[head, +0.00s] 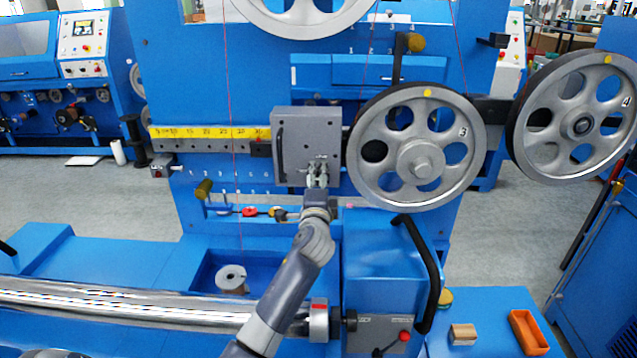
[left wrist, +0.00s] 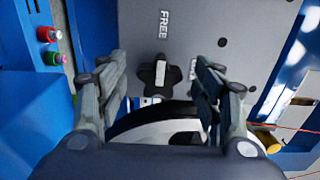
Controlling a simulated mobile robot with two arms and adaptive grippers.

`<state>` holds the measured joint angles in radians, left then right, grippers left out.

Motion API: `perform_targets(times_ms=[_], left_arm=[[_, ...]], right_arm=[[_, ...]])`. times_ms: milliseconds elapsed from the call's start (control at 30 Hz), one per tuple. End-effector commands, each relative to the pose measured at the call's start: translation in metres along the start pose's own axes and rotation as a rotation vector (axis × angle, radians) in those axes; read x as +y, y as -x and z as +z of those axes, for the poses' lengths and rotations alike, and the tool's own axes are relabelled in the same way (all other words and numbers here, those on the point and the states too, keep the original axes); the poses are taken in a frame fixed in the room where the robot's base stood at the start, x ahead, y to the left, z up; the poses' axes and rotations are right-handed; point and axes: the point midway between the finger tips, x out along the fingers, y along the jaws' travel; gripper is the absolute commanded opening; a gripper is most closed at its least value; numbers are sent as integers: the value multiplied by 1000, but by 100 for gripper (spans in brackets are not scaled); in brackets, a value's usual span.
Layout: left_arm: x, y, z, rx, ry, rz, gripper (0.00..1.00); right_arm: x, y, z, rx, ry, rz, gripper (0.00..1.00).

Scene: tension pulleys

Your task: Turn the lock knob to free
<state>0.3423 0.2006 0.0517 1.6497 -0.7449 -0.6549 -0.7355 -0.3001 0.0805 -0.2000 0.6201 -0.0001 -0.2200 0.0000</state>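The lock knob (left wrist: 160,76) is a black, lobed knob with a white bar, on a grey plate (left wrist: 195,35) in the left wrist view. The word FREE (left wrist: 164,24) is printed above it there, and the bar runs roughly up and down in the picture. Another label is mostly hidden by the right finger. My left gripper (left wrist: 160,90) is open, with one finger on each side of the knob; I see gaps on both sides. In the head view my left gripper (head: 318,172) is at the lower right of the grey block (head: 307,125), covering the knob. My right gripper is out of view.
A large grey pulley (head: 418,148) stands just right of my gripper, and another pulley (head: 577,118) is farther right. A yellow scale (head: 208,132) runs left of the block. A black bent handle (head: 425,265) and a blue housing (head: 385,270) lie below right.

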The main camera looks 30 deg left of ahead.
Motion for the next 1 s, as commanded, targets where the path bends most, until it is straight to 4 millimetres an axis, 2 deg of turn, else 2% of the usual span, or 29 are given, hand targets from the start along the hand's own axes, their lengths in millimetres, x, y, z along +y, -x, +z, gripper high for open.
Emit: perform_targets(times_ms=[233,367,800,1000], left_arm=[[1,2,0,0,-1,1,61],[1,13,0,1,-1,0,61],[1,97,0,2,1,2,61],[1,117,0,0,0,1,61]], right_arm=[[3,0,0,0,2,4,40],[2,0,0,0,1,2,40],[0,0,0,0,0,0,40],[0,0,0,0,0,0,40]])
